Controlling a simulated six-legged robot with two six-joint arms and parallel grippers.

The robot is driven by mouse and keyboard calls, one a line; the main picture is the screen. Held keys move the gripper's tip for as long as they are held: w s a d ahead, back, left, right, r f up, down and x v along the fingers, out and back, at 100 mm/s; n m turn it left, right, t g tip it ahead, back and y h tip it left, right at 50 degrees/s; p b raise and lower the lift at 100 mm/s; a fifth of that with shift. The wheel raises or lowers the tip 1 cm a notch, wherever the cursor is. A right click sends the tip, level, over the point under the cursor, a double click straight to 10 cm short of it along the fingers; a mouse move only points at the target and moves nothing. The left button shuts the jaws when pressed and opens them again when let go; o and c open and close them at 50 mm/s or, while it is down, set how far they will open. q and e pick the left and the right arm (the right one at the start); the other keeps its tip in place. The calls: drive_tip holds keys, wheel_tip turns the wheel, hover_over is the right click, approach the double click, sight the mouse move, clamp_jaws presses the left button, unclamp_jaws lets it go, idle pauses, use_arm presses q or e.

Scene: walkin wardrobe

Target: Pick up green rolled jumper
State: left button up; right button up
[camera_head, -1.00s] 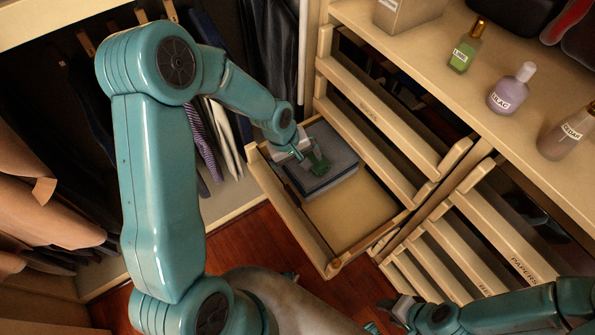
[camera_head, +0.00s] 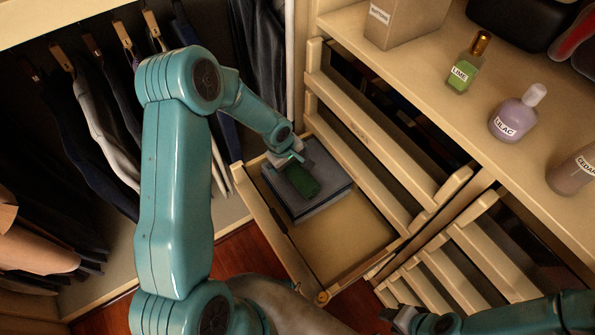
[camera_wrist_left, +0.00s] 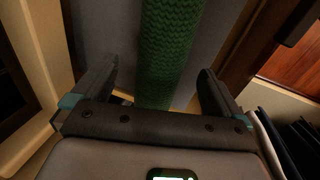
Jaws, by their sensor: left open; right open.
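The green rolled jumper (camera_head: 302,182) lies on a stack of folded grey clothes (camera_head: 318,208) in the open drawer. My left gripper (camera_head: 291,167) is open at the far end of the roll. In the left wrist view the knitted green roll (camera_wrist_left: 168,50) runs between the two open fingers (camera_wrist_left: 160,85), with gaps on both sides. I cannot tell how far above the roll the fingers are. My right gripper (camera_head: 393,316) is low at the bottom of the head view, away from the drawer, and is open.
The open drawer (camera_head: 349,245) has bare floor in front of the stack. Closed-in slatted drawer fronts (camera_head: 385,170) rise on the right. A shelf above holds lime (camera_head: 464,70) and lilac (camera_head: 512,120) bottles. Hanging clothes (camera_head: 105,130) fill the left.

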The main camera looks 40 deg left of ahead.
use_arm(q)
drive_tip(key=x, duration=0.3)
drive_tip(key=c, duration=1.2)
